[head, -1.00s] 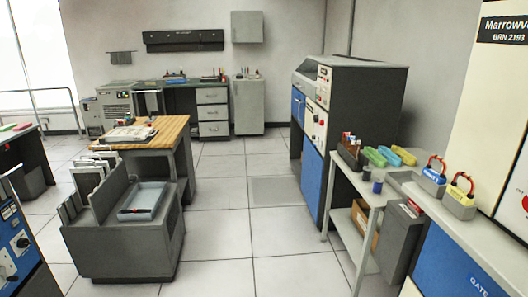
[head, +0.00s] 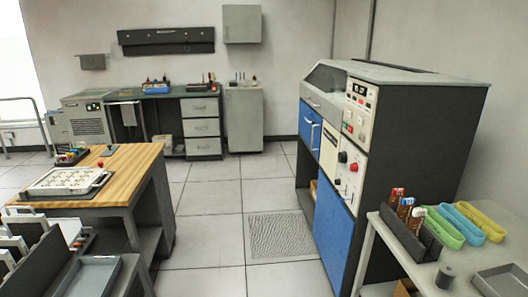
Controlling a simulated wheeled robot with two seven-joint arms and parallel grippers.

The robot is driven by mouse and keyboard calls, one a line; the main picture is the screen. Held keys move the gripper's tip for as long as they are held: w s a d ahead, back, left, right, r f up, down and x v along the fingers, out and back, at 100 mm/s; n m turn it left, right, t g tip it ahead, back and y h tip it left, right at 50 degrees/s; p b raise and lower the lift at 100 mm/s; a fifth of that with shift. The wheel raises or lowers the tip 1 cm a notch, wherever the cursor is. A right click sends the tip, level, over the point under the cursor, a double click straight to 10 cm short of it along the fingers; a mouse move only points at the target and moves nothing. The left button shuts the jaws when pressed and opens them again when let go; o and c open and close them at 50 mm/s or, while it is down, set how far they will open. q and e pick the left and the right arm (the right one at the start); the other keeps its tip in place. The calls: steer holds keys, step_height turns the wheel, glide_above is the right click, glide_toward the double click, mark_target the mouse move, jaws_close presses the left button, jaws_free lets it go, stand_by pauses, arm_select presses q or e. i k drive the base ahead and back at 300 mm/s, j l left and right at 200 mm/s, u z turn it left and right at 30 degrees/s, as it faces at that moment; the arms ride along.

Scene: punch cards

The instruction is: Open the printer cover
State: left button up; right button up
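A tall dark grey machine with blue panels (head: 335,225) stands on the right side of the head view; it appears to be the printer, though no label on it is readable. A grey sloped cover (head: 326,82) with a dark window lies at its upper left front and looks shut. A cream control panel (head: 359,110) with buttons and a small display sits to the right of the cover. A blue door with a pale handle (head: 310,127) is below the cover. Neither of my grippers is in view.
A wooden-topped table (head: 130,165) with a card tray stands at the left. A grey side table (head: 408,262) with a marker rack and colored trays stands at the right front. The tiled floor between them is clear, with a perforated tile (head: 280,236) in it.

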mark_target(314, 89)
steer(key=i, duration=1.1)
steer(key=i+j+z, duration=0.1)
steer(key=i, duration=1)
